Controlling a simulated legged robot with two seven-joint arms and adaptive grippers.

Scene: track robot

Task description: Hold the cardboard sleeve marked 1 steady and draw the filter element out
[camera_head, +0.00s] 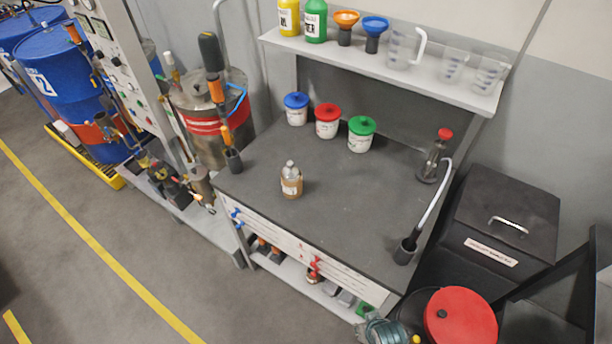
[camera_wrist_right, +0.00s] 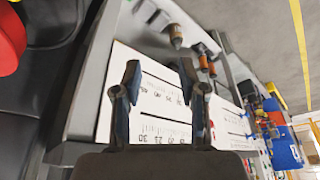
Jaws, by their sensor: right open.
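A small brown cardboard sleeve (camera_head: 291,188) stands upright on the dark bench top, left of its middle. A grey-silver filter element (camera_head: 290,169) sticks up out of its top. The marking on the sleeve is too small to read. No gripper touches either of them. My right gripper (camera_wrist_right: 160,82) shows in the right wrist view, with its two fingers apart and nothing between them. It is in front of the white ruled strip (camera_wrist_right: 152,115) on the bench front. The sleeve cannot be made out in that view. My left gripper is not in view.
Blue-lidded, red-lidded (camera_head: 327,121) and green-lidded tubs (camera_head: 361,135) stand at the back of the bench (camera_head: 335,215). A red-topped flask (camera_head: 433,160) and a bent grey pipe (camera_head: 432,208) are at its right. A shelf (camera_head: 400,70) overhangs the back. Bench around the sleeve is clear.

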